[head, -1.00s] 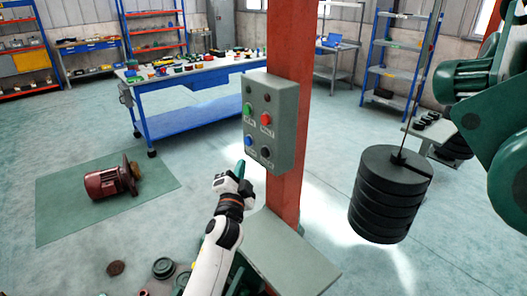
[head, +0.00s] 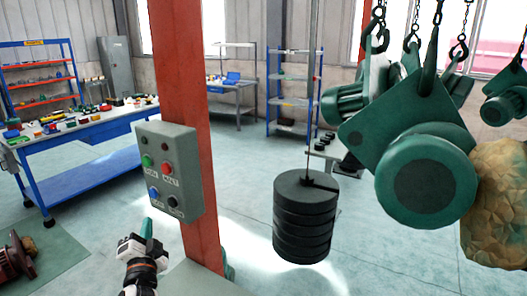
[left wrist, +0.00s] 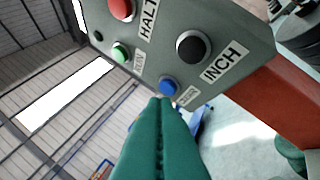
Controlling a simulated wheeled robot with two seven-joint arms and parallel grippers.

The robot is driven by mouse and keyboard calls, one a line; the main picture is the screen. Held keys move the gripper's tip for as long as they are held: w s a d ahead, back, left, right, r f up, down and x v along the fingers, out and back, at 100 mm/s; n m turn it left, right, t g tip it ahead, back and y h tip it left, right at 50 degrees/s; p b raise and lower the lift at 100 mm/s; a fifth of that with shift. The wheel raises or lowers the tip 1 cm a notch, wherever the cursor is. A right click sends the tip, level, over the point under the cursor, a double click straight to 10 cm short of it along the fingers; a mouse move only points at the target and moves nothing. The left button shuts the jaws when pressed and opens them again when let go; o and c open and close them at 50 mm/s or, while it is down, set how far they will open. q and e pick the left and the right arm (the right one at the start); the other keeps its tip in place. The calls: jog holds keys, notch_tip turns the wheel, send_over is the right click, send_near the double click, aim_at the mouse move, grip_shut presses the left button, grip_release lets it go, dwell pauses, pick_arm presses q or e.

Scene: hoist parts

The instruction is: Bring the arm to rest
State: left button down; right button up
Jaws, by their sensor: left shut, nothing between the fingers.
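My left gripper (head: 149,232) is in the lower left of the head view, just below and left of the grey control box (head: 175,170). Its green fingers are shut with nothing between them. In the left wrist view the shut fingertips (left wrist: 162,100) lie just below the blue button (left wrist: 168,86) in the picture; I cannot tell whether they touch it. The box also bears a green button (left wrist: 120,52), a red button (left wrist: 122,9) and a black button (left wrist: 191,47). My right gripper is not in view.
The box is on a red post (head: 187,80). A stack of dark round weights (head: 305,220) hangs right of it. Green hoist parts (head: 425,170) and a rough brown lump (head: 497,200) hang farther right. A blue workbench (head: 85,170) stands behind at left. Open floor lies between.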

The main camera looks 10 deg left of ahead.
pick_arm(q)
jog(key=s+d+f+n+g+h, duration=0.1)
jog(key=s+d+f+n+g, duration=0.2)
jog(key=s+f, duration=0.4)
jog(key=s+d+f+n+g+h, duration=0.1)
jog(key=s+d+f+g+h, duration=0.15)
jog(key=s+f+g, duration=0.35)
jog(key=s+d+f+g+h, duration=0.2)
jog(key=s+d+f+g, duration=0.15)
jog(key=s+d, duration=0.45)
jog(key=s+d+f+g+h, duration=0.2)
jog(key=s+d+f+g, duration=0.15)
jog(key=s, duration=0.85)
notch_tip(320, 180, down, 31)
jog(key=s+b, duration=0.2)
jog(key=b, duration=0.1)
jog(key=s+a+f+g+b, duration=0.1)
jog(key=s+a+f, duration=0.2)
jog(key=s+f, duration=1.2)
jog(key=shift+a+f+g, duration=0.15)
jog(key=shift+f+g, duration=0.25)
